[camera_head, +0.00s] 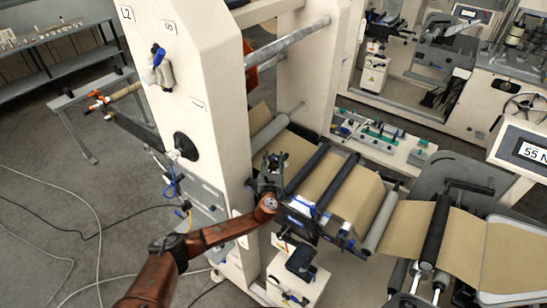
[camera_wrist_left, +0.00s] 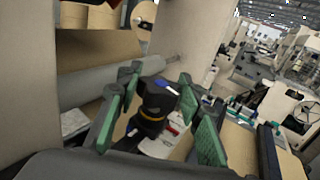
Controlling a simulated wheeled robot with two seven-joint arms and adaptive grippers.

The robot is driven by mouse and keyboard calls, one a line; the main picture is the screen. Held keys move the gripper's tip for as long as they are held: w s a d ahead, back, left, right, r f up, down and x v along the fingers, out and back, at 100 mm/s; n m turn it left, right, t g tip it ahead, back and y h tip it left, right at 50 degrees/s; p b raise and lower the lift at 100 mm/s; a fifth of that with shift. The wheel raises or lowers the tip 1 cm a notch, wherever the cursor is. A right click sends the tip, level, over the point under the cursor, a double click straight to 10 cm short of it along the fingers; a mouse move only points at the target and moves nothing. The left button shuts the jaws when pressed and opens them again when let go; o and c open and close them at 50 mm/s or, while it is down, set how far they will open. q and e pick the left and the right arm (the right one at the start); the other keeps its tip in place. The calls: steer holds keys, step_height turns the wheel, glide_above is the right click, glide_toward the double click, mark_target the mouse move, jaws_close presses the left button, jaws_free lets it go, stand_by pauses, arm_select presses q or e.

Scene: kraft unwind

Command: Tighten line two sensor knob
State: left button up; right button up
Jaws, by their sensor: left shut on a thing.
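The sensor knob (camera_wrist_left: 157,100), black with a blue-and-white mark on top and a yellow ring below, stands between the green-padded fingers of my left gripper (camera_wrist_left: 160,112) in the left wrist view. My left gripper is shut on it. In the head view my left gripper (camera_head: 269,170) is at the inner side of the tall cream machine frame, beside the brown paper web. My right gripper is in neither view.
Dark rollers (camera_head: 307,170) and the kraft paper web (camera_head: 345,197) lie right of my left gripper. The cream frame (camera_head: 205,100) stands close on its left. A small box (camera_head: 298,268) sits below. A display (camera_head: 528,150) reading "55 N" is at the right edge.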

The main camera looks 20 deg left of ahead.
arm_select(q)
steer(key=m+h+b, duration=0.2)
steer(key=h+b, duration=0.1)
steer(key=h, duration=0.1)
steer(key=shift+m+b, duration=0.3)
steer(key=shift+m, duration=0.1)
steer(key=shift+r+m+h+b, duration=0.1)
steer(key=shift+m+h+b, duration=0.3)
steer(key=shift+h+b, duration=0.35)
steer(key=shift+w+r+m+h+b, duration=0.1)
steer(key=shift+r+m+h+b, duration=0.15)
steer(key=shift+h, duration=0.3)
steer(key=shift+r, duration=0.1)
steer(key=o, duration=1.1)
steer(key=shift+d, duration=0.1)
steer(key=shift+o, duration=0.3)
steer(key=shift+f, duration=0.25)
